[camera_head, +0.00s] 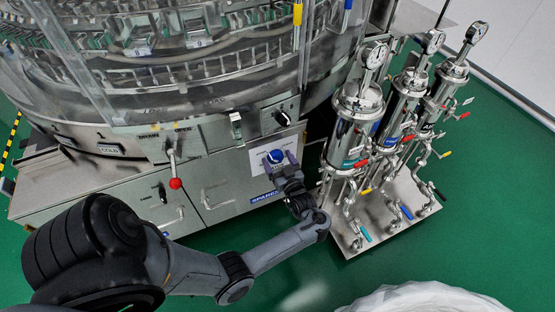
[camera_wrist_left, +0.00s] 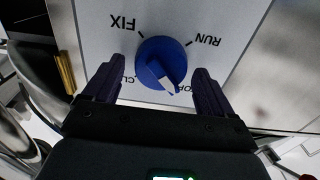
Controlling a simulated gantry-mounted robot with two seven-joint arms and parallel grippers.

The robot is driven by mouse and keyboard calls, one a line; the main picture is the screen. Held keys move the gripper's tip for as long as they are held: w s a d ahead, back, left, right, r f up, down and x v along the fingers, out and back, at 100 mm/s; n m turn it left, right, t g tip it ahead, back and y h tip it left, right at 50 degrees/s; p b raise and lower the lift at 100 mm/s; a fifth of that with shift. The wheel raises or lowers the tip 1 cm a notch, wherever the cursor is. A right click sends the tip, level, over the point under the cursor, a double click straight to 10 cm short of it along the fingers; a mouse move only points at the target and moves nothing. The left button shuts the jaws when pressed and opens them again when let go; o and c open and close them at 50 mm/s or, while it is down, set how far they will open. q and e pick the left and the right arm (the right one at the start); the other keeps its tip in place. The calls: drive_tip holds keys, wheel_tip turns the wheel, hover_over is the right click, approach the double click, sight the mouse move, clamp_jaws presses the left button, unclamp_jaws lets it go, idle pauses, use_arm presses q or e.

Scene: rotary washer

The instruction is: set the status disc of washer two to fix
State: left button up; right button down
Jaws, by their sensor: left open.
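The status disc is a blue knob (camera_wrist_left: 160,62) with a white pointer on a white label plate (camera_wrist_left: 225,20). In the left wrist view the pointer aims down and right, toward a partly covered label ending in "OP". "FIX" is at the knob's upper left and "RUN" at its upper right; a label at lower left is partly hidden. In the head view the blue knob (camera_head: 274,156) is on the washer's front panel. My left gripper (camera_head: 282,164) is open at the knob, its two dark fingers (camera_wrist_left: 154,72) on either side, with visible gaps. My right gripper is not in view.
The large round washer (camera_head: 190,75) fills the upper left. A red-tipped lever (camera_head: 175,183) and a black switch (camera_head: 283,118) are on its front. Several steel filter housings with gauges (camera_head: 358,115) stand close on the right. Green floor (camera_head: 470,230) is open at lower right.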

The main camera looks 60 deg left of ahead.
use_arm(q)
drive_tip(key=shift+d, duration=0.15)
drive_tip(key=shift+c, duration=0.8)
drive_tip(key=c, duration=0.9)
drive_tip(key=shift+o, duration=0.2)
